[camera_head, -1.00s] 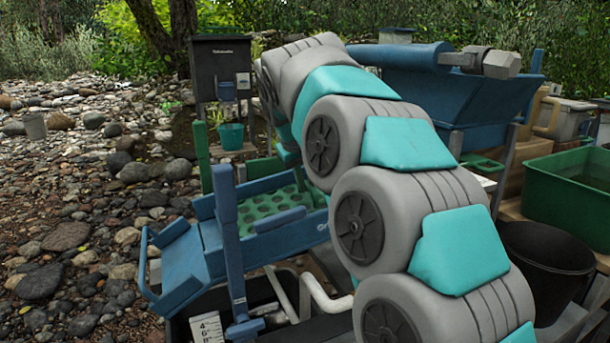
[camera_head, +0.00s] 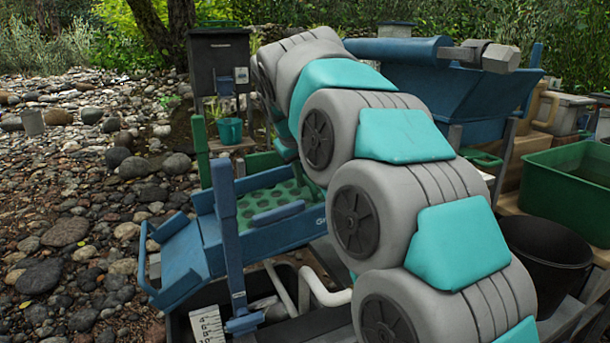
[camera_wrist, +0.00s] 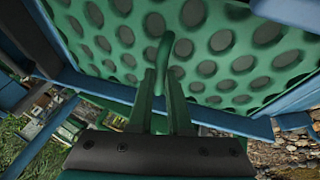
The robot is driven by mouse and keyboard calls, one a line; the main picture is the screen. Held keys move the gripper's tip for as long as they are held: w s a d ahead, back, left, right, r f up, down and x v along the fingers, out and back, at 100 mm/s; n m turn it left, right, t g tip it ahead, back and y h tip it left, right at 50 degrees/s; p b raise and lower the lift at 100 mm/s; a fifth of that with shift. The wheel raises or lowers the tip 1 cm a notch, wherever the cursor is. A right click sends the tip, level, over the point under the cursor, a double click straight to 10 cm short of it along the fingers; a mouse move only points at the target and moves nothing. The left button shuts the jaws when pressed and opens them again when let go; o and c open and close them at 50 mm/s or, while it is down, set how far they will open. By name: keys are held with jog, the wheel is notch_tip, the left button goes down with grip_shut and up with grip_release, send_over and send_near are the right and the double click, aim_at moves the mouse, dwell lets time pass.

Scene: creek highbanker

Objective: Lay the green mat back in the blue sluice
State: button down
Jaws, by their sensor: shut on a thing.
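The green mat (camera_head: 262,203), full of round holes, shows between the side rails of the blue sluice (camera_head: 184,262) in the head view. From here I cannot tell whether it rests on the sluice floor or is held just above it. In the wrist view the mat (camera_wrist: 105,40) fills the top of the picture, with the sluice's blue rail (camera_wrist: 110,90) along its near edge. My gripper (camera_wrist: 167,78) is shut on the mat's green loop handle (camera_wrist: 165,50). In the head view my arm hides the gripper and the right part of the mat.
A blue post (camera_head: 229,240) stands at the sluice's near side. A dark tub with a white scale (camera_head: 207,324) is below it. A blue hopper (camera_head: 435,85), a green tub (camera_head: 567,180) and a black bucket (camera_head: 545,255) stand to the right. Stony ground lies open at left.

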jog(key=shift+d+f, duration=0.1)
jog(key=shift+f, duration=0.4)
dwell(0.3)
jog(key=c, duration=0.8)
grip_release()
jog(key=shift+o, duration=0.2)
jog(key=v, duration=0.7)
jog(key=shift+s+r+b, duration=0.15)
jog(key=shift+r+b, duration=0.15)
jog(key=shift+b, duration=0.1)
